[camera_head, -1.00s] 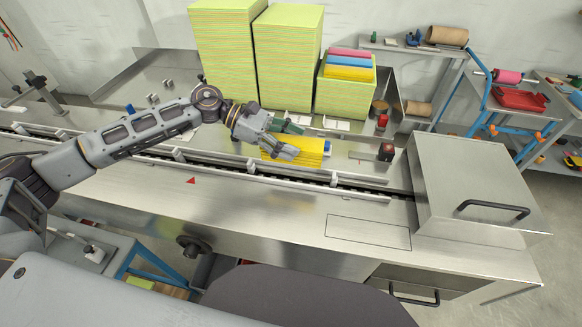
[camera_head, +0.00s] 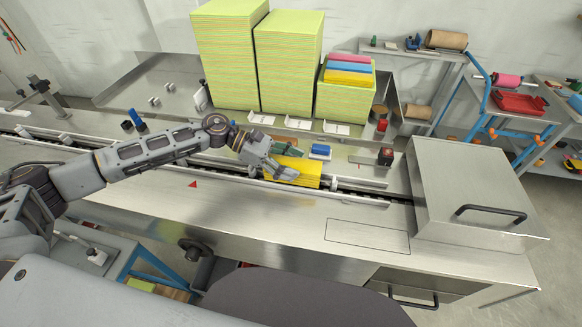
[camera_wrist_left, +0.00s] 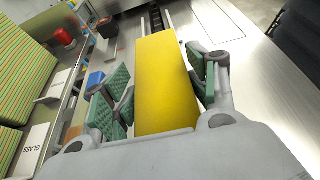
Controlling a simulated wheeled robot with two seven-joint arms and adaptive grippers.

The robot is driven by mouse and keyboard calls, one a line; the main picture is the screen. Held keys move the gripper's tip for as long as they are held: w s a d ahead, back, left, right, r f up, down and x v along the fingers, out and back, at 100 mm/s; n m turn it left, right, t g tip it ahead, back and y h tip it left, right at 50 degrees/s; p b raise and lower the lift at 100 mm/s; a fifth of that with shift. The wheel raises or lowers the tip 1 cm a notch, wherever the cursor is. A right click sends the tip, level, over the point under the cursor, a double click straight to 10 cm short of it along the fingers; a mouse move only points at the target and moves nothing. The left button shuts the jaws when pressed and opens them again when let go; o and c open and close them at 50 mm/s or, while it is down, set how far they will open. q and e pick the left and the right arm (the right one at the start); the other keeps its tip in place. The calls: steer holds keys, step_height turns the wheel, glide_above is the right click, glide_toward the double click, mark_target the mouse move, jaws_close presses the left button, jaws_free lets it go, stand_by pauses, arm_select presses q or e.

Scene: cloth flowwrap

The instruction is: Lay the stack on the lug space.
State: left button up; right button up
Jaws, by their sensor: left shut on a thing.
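A yellow stack of cloths (camera_head: 294,171) lies over the conveyor channel, at the middle of the machine. My left gripper (camera_head: 283,168) is shut on it from the left. In the left wrist view the stack (camera_wrist_left: 165,80) lies between the green finger pads, its long side pointing away from the wrist. The lug channel (camera_head: 350,189) runs on to the right of the stack, with pale lugs along it. Whether the stack touches the channel bed is hidden. My right gripper is not in view.
Tall green-yellow piles (camera_head: 288,65) stand behind the channel, with a shorter pile (camera_head: 345,98) carrying coloured stacks. A blue block (camera_head: 320,151) and a red-topped dark block (camera_head: 385,156) sit behind the channel. A steel hood (camera_head: 468,185) closes the right end. The front steel deck is clear.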

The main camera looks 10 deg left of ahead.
arm_select(q)
steer(key=shift+f, duration=0.95)
steer(key=shift+f, duration=0.15)
steer(key=o, duration=1.1)
steer(key=shift+a+r, duration=0.3)
steer(key=shift+a, duration=0.35)
steer(key=shift+b+v, duration=1.55)
steer(key=shift+v, duration=3.8)
